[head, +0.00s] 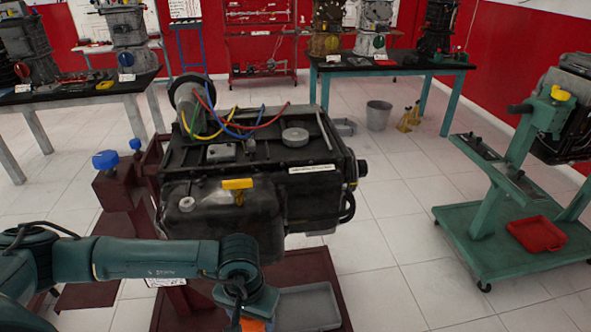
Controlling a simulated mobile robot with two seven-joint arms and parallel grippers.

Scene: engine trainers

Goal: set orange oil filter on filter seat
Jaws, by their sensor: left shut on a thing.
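The orange oil filter (253,325) shows only as a small orange patch at the bottom edge of the head view. My left gripper (250,316) is shut on it, low in front of the engine (250,180). Most of the filter and the fingertips are cut off by the frame edge. The engine is dark, with a yellow handle (237,184) on its near side and a grey round cap (295,137) on top. I cannot make out the filter seat. My right gripper is not in view.
The engine sits on a dark red stand (318,270) with a grey tray (306,308) below it, right of my gripper. A green trolley (470,225) with a red tray (536,234) stands at the right. The tiled floor between them is clear.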

